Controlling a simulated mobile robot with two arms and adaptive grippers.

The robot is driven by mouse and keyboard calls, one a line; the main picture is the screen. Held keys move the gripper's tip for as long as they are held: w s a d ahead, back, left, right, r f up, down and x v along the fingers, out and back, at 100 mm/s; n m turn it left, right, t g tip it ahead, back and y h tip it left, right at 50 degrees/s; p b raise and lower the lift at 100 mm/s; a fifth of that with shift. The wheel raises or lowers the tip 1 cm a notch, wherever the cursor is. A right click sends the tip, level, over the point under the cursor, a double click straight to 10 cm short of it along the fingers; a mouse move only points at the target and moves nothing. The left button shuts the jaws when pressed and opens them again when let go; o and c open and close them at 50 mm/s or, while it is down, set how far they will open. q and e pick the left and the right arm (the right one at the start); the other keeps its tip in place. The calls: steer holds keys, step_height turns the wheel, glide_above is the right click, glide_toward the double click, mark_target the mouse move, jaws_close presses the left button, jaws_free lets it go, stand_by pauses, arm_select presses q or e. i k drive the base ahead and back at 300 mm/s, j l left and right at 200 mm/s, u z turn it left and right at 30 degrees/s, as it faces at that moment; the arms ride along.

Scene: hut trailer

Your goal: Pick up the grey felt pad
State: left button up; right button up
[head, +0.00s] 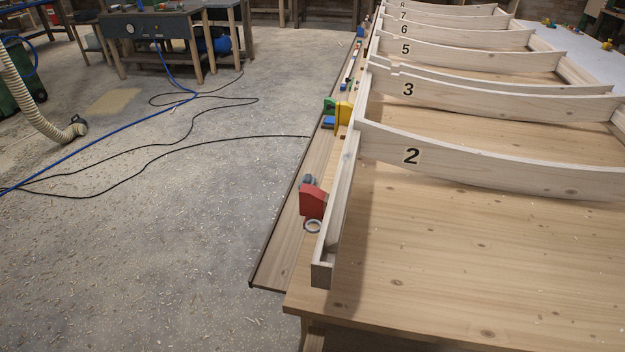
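I cannot pick out the grey felt pad with certainty in the head view. A small dark grey item (308,180) shows just behind a red block (312,202) on the ledge along the left side of the long wooden table; it is too small to identify. A light grey ring (313,227) lies just in front of the red block. Neither of my grippers is in view.
The table (440,265) carries numbered wooden ribs, such as rib 2 (480,168) and rib 3 (490,97). Yellow (344,113), green and blue items sit farther along the ledge.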

mark_target(307, 178)
steer(key=i+j+u, duration=0.15)
steer(key=j, duration=0.25)
steer(key=i+j+u, duration=0.2)
steer(key=j, duration=0.2)
steer(key=i+j+u, duration=0.15)
steer(key=j, duration=0.25)
steer(key=i+j, duration=0.25)
steer(key=i, duration=0.15)
steer(key=i+j, duration=0.25)
steer(key=i, duration=0.2)
steer(key=i+j+z, duration=0.1)
steer(key=i+j, duration=0.15)
steer(key=i, duration=0.15)
steer(key=i+z, duration=0.25)
steer(key=z, duration=0.15)
steer(key=i+j+z, duration=0.1)
steer(key=i+z, duration=0.15)
steer(key=z, duration=0.15)
steer(key=i+j+z, duration=0.2)
steer(key=z, duration=0.2)
steer(key=i+j+z, duration=0.25)
steer(key=z, duration=0.2)
steer(key=i+j+z, duration=0.15)
steer(key=j+z, duration=0.25)
steer(key=l, duration=0.1)
